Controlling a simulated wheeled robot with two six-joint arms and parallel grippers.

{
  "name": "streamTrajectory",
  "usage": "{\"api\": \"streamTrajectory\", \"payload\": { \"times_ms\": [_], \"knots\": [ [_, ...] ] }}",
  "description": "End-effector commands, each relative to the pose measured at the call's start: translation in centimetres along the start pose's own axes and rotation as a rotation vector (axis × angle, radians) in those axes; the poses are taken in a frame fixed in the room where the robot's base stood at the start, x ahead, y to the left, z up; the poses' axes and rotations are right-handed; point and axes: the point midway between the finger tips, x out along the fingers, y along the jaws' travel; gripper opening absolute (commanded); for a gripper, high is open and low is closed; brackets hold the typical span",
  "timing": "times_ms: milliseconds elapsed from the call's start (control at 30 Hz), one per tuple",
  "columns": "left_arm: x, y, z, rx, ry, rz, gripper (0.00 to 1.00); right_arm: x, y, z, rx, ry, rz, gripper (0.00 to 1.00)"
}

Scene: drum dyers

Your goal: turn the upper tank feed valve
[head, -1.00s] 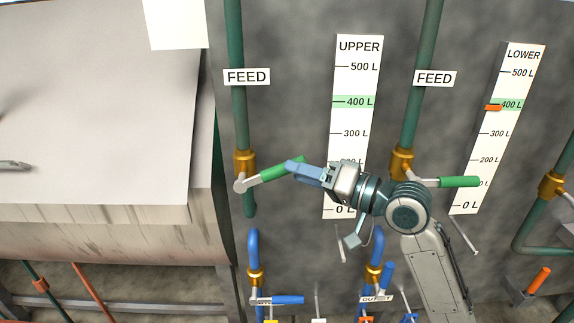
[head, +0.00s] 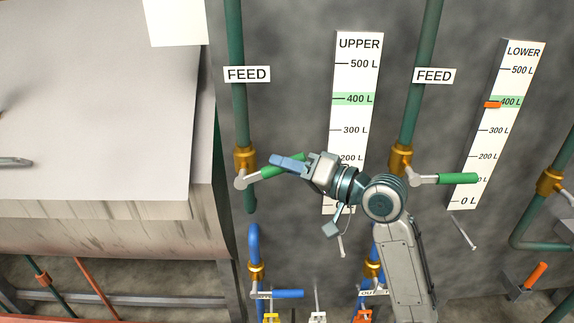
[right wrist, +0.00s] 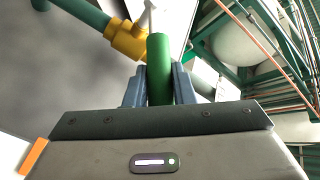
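The feed valve left of the UPPER gauge has a brass body (head: 245,160) on a green pipe, and a green lever handle (head: 268,172) pointing right and slightly up. My right gripper (head: 280,164) is at this handle, its blue fingers over the handle's outer part. In the right wrist view the green handle (right wrist: 159,72) lies between the two fingers (right wrist: 159,88), one close on each side. Whether they press on it cannot be told. The UPPER gauge (head: 357,85) is partly hidden low down by my right arm. My left gripper is not in view.
A second FEED valve (head: 400,160) with a green handle (head: 458,178) stands right of my right wrist. The LOWER gauge (head: 505,120) has an orange marker at about 400 L. Blue outlet pipes with a blue handle (head: 288,294) are below.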

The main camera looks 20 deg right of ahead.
Motion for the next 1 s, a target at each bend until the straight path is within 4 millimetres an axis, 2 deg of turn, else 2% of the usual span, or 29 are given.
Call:
{"api": "streamTrajectory", "payload": {
  "times_ms": [267,533,667,900,1000],
  "knots": [
    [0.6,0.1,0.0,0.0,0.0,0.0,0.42,-0.1,0.4,0.3,0.01,0.009,-0.011,0.0],
    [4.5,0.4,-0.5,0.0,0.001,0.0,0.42,-0.5,2.6,1.8,0.116,0.122,-0.144,0.0],
    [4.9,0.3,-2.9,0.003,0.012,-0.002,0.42,-0.6,3.1,2.2,0.165,0.174,-0.205,0.0],
    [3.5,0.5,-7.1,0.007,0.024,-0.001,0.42,-0.7,3.5,2.5,0.207,0.219,-0.257,0.0],
    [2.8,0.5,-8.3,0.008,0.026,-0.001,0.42,-0.7,3.6,2.5,0.218,0.231,-0.27,0.0]
  ]
}}
